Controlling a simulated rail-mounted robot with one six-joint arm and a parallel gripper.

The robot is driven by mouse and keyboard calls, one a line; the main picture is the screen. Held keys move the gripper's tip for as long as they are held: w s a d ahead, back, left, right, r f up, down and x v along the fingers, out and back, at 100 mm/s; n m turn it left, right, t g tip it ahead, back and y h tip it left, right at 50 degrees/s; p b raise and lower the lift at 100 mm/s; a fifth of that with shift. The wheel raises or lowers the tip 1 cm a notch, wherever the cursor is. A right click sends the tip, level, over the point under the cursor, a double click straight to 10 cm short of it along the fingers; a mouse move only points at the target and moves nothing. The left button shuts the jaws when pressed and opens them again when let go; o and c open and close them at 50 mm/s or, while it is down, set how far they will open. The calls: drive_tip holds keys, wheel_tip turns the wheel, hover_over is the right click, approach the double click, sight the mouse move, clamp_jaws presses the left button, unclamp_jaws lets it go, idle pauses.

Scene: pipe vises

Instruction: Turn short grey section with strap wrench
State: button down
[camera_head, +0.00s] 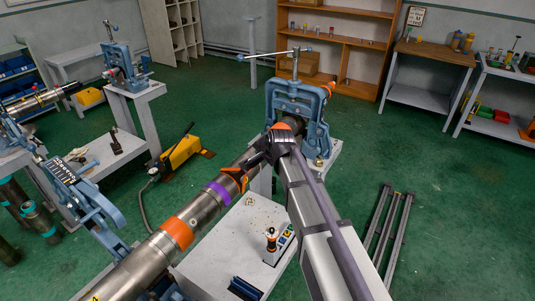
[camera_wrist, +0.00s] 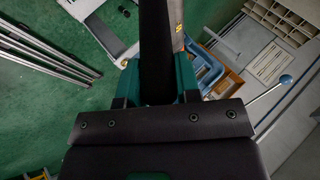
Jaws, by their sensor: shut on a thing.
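A long grey steel pipe (camera_head: 206,205) runs from the lower left up to a blue vise (camera_head: 298,100). It carries orange and purple bands. The short grey section is hard to tell apart; the pipe near the vise is partly behind my arm. My gripper (camera_head: 262,152) is beside the pipe just in front of the vise. In the wrist view its green fingers (camera_wrist: 158,88) are shut on a dark straight bar, likely the strap wrench handle (camera_wrist: 156,45). An orange and black piece (camera_head: 234,177) shows at the pipe, possibly part of the wrench. The strap is not clear.
A white bench with a control box (camera_head: 279,244) stands below the pipe. A yellow pump (camera_head: 181,156) is on the floor to the left. Several grey bars (camera_head: 388,232) lie on the right. Another vise (camera_head: 127,68) stands at the back left. The green floor on the right is mostly clear.

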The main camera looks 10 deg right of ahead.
drive_tip(key=shift+w+a+r+p, duration=0.55)
drive_tip(key=shift+a+p, duration=0.1)
drive_tip(key=shift+w+a+r+g+h+p, duration=0.65)
drive_tip(key=shift+a+p, duration=0.1)
drive_tip(key=shift+p, duration=0.25)
drive_tip(key=shift+w+a+r+n+h+p, duration=0.3)
drive_tip(key=shift+w+a+r+p, duration=0.1)
drive_tip(key=shift+w+a+p, duration=0.3)
drive_tip(key=shift+s+a, duration=0.1)
drive_tip(key=shift+w+a+r+g+p, duration=0.25)
drive_tip(key=shift+p, duration=0.05)
drive_tip(key=w+a+p, duration=0.1)
drive_tip(key=w+a+r+g+h, duration=0.1)
drive_tip(key=shift+w+a+p, duration=0.1)
drive_tip(key=shift+a+p, duration=0.25)
drive_tip(key=shift+a, duration=0.05)
